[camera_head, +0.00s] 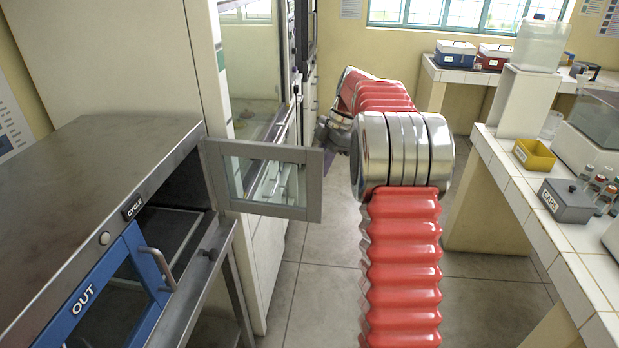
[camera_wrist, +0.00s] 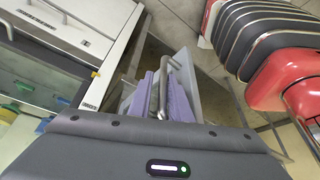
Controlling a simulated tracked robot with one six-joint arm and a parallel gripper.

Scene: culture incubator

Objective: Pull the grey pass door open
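The grey pass door (camera_head: 312,188), a grey frame around a clear pane, stands swung out from the metal cabinet, with the cabinet mouth beside it dark and open. In the wrist view the door (camera_wrist: 188,66) shows as a light grey panel beyond the fingers. Its metal bar handle (camera_wrist: 163,88) lies between the purple finger pads of my gripper (camera_wrist: 166,98), which looks shut on it. In the head view my gripper is on the far side of the door, mostly hidden by the door and my arm.
The metal cabinet (camera_head: 90,190) also has a blue OUT door (camera_head: 85,300) with a bar handle, which looks closed. A tiled bench (camera_head: 560,235) with a yellow tray (camera_head: 534,155) and grey CAPS box (camera_head: 567,200) stands right. Tall glass-fronted units stand behind the door. Floor (camera_head: 310,285) is clear between.

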